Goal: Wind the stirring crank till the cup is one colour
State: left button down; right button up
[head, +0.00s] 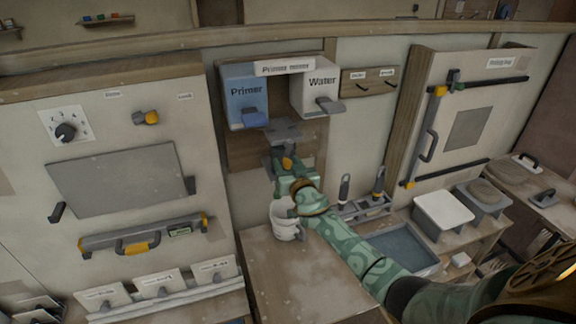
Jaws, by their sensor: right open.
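The primer mixer (285,68) hangs on the wall, with a blue Primer box (246,92) at left and a white Water box (315,90) at right, each with a lever below. A grey piece (284,130) sits under and between them. My right gripper (284,163) is open, just below that grey piece, beside a small orange part that may be the crank's knob; I cannot tell if they touch. A white cup (286,222) with a handle stands below, on the bench, partly behind my right arm. The colour inside it cannot be made out. My left gripper is not in view.
The wooden bench top (310,275) in front of the cup is clear. At right are a tool rack (362,207), a blue-grey tray (405,248) and a white square board (443,211). A grey panel (118,180) with a handled bar below is at left.

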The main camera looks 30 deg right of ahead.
jog(key=c, duration=1)
jog(key=shift+d+f+n, duration=0.1)
jog(key=shift+n, duration=0.2)
